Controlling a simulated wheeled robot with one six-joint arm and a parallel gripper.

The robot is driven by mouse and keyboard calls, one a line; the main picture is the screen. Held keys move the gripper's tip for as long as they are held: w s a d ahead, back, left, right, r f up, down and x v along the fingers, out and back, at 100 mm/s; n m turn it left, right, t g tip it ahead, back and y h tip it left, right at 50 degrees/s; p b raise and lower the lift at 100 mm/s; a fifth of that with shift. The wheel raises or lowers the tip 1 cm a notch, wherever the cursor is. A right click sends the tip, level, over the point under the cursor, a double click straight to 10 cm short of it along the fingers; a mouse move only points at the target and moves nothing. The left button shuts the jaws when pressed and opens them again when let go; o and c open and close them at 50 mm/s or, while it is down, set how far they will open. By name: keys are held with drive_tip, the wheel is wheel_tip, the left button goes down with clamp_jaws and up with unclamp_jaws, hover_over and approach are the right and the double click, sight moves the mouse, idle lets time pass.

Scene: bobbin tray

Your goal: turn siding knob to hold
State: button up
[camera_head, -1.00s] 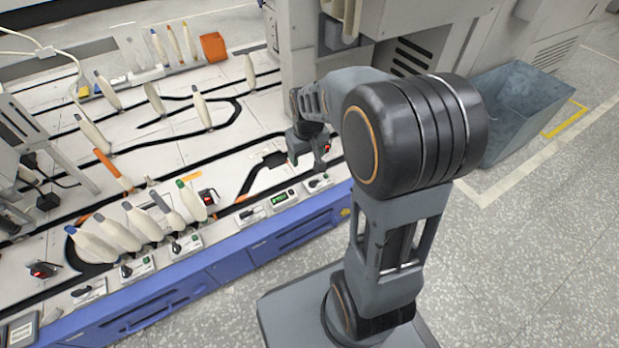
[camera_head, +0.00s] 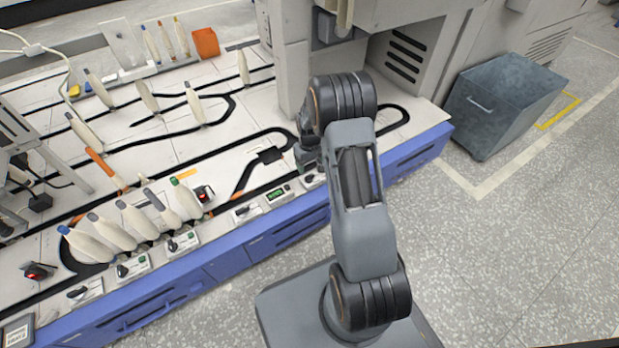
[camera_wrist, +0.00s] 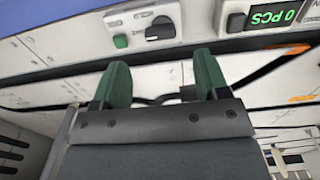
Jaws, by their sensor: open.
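A black knob (camera_wrist: 160,28) sits on a white switch plate with a green button (camera_wrist: 121,41) in the wrist view. In the head view this plate (camera_head: 313,180) is on the table's front edge, partly hidden by my arm. Its label cannot be read, so I cannot tell whether it is the siding knob or which setting it points to. My gripper (camera_wrist: 162,60) is open and empty, its two green fingers apart and short of the knob in the wrist picture. In the head view my gripper (camera_head: 306,158) hangs just behind the plate, largely hidden.
A counter display (camera_head: 279,194) reading 0 PCS stands beside the plate. Similar knob plates (camera_head: 183,243) line the front edge to the left. Several bobbins (camera_head: 118,232) stand in a row on the left. A grey machine column (camera_head: 291,70) rises behind my arm; a grey bin (camera_head: 500,108) stands right.

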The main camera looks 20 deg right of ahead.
sight(309, 176)
wheel_tip(309, 176, down, 7)
drive_tip(key=shift+r+b, duration=0.2)
drive_tip(key=shift+b, duration=0.9)
drive_tip(key=shift+c, duration=0.4)
drive_tip(key=c, duration=0.8)
drive_tip(key=shift+c, duration=0.2)
